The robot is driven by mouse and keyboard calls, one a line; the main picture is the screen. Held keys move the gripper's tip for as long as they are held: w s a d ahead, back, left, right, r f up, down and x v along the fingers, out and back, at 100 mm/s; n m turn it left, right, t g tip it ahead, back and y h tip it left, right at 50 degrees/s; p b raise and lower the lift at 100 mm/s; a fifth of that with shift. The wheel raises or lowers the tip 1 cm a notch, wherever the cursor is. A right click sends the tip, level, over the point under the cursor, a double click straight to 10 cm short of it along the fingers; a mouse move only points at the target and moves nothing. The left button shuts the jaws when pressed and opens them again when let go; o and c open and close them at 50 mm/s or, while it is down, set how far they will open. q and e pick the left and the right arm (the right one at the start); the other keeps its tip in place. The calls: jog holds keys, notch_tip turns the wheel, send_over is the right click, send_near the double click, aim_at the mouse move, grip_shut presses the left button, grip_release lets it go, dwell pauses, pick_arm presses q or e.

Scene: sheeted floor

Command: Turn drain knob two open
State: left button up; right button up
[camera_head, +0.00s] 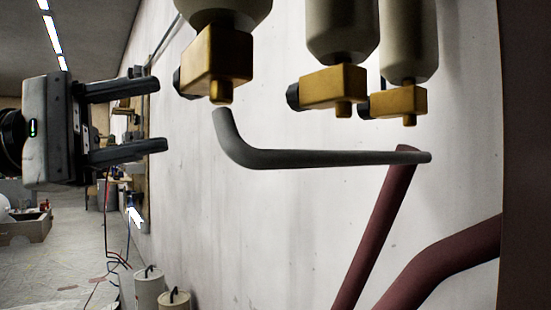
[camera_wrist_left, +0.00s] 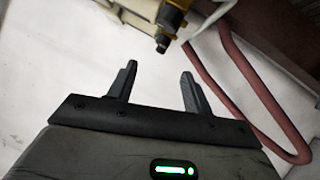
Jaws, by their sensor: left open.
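Three brass drain valves hang under pale cylinders on the wall, each with a black knob on its left side. The left knob (camera_head: 177,80), middle knob (camera_head: 293,96) and right knob (camera_head: 363,107) show in the head view. No numbers are visible, so I cannot tell which is knob two. My left gripper (camera_head: 159,115) is open and empty, left of the nearest valve and apart from it, its fingers pointing right. In the left wrist view a black knob (camera_wrist_left: 162,43) on a brass valve (camera_wrist_left: 172,17) lies beyond the open fingertips (camera_wrist_left: 159,70). My right gripper is not in view.
A grey bent pipe (camera_head: 310,158) runs below the valves. Dark red pipes (camera_head: 378,235) rise at the lower right. Pale canisters (camera_head: 149,287) stand at the wall's foot, with a grey bin (camera_head: 25,228) farther left. Space between gripper and valves looks clear.

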pick_arm(q)
jog(key=w+d+r+m+t+y+b, duration=0.1)
jog(key=w+d+r+m+b, duration=0.1)
jog(key=d, duration=1.2)
jog(key=shift+w+d+r, duration=0.2)
jog(key=shift+w+d, duration=0.05)
jog(key=shift+w, duration=0.05)
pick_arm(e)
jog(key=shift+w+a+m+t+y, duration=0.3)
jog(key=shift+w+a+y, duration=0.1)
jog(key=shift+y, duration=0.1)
pick_arm(q)
jog(key=c, duration=1)
jog(key=shift+o, duration=0.2)
jog(key=shift+f+m+b, duration=0.3)
jog(key=shift+b, duration=0.4)
jog(key=shift+r+t+h, duration=0.15)
jog(key=shift+t+h, duration=0.15)
jog(key=shift+h, duration=0.3)
jog(key=o, duration=1)
jog(key=shift+c, duration=0.2)
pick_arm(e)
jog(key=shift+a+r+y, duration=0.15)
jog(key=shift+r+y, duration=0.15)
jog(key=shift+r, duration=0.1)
